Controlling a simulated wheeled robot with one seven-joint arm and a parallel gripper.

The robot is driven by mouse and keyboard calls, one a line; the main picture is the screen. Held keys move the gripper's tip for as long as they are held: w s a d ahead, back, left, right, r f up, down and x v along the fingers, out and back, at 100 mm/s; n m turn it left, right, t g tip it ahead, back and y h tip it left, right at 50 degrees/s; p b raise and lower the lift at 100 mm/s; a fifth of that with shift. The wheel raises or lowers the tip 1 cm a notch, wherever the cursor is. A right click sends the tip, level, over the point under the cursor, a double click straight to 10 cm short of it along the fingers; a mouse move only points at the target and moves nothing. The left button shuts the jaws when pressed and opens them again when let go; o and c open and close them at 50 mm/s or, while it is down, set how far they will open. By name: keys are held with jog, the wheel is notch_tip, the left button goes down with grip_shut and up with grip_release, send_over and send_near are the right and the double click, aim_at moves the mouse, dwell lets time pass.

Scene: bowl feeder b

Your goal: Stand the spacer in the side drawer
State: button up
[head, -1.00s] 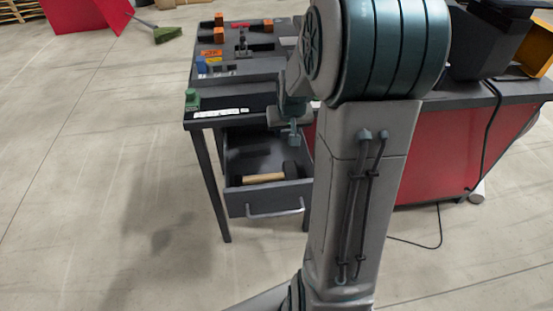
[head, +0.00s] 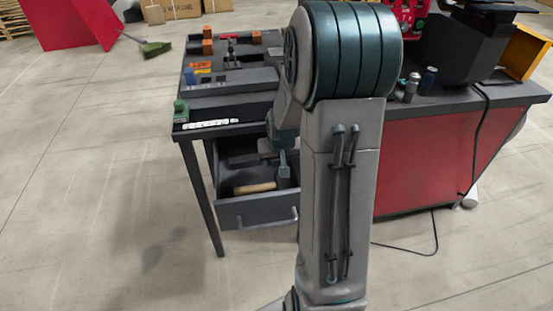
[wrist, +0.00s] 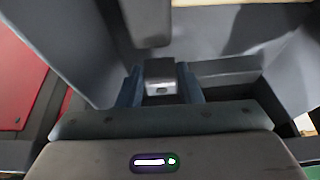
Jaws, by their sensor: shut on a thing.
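The side drawer (head: 250,212) is pulled open under the table's near end. My gripper (head: 284,172) is inside or just over its right part, pointing down. In the wrist view my gripper (wrist: 161,84) is shut on the spacer (wrist: 160,76), a small grey block with a dark slot in its face. The drawer (wrist: 75,40) surrounds it in that view. I cannot tell whether the spacer touches the drawer floor. The spacer is not clearly visible in the head view.
A mallet lies in the drawer; its wooden handle (head: 255,187) is toward the front, and its dark head (wrist: 148,20) is near the spacer in the wrist view. The tabletop holds a green block (head: 180,110) and several orange blocks. A red-sided bench stands right.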

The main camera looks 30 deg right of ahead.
jog(key=shift+f, duration=0.4)
jog(key=o, duration=1)
jog(key=shift+r, duration=0.55)
jog(key=p+v, duration=0.3)
jog(key=v, duration=0.8)
jog(key=s+a+r+n+g+y, duration=0.1)
jog(key=s+a+r+n+g, duration=0.1)
jog(key=s+a, duration=1.1)
jog(key=s+r+n, duration=0.1)
jog(key=s+r, duration=0.1)
jog(key=s, duration=0.1)
jog(key=shift+s+r, duration=0.2)
